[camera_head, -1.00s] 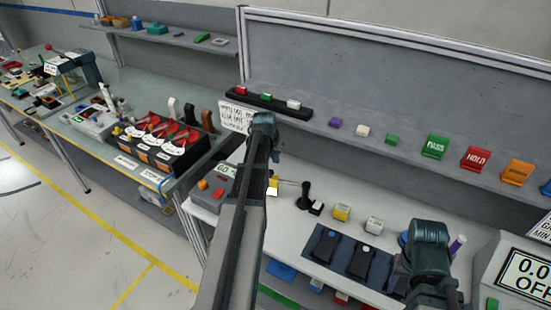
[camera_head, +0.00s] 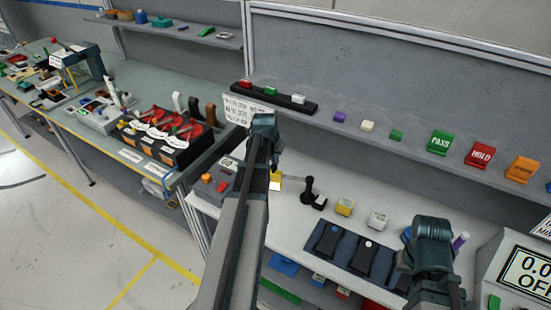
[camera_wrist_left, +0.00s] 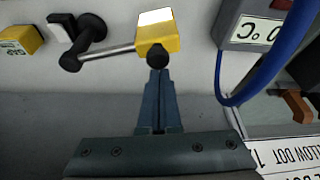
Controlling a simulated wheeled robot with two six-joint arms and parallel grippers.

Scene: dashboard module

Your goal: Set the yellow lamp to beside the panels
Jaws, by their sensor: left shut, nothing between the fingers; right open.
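The yellow lamp head (camera_head: 276,181), with a white face, shows just right of my left arm over the white bench. The left wrist view shows this yellow head (camera_wrist_left: 158,35) joined by a metal rod to a black jointed stand (camera_wrist_left: 88,35). The stand also shows in the head view (camera_head: 309,190). My left gripper (camera_wrist_left: 158,75) is shut and empty, its tips close to the black knob under the yellow head; contact cannot be told.
A yellow block (camera_head: 344,207) and a pale block (camera_head: 377,220) stand behind the panels. A display box (camera_head: 520,270) is at the right. A grey box with a blue cable (camera_wrist_left: 255,25) is close to my left gripper. Coloured blocks line the shelf above.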

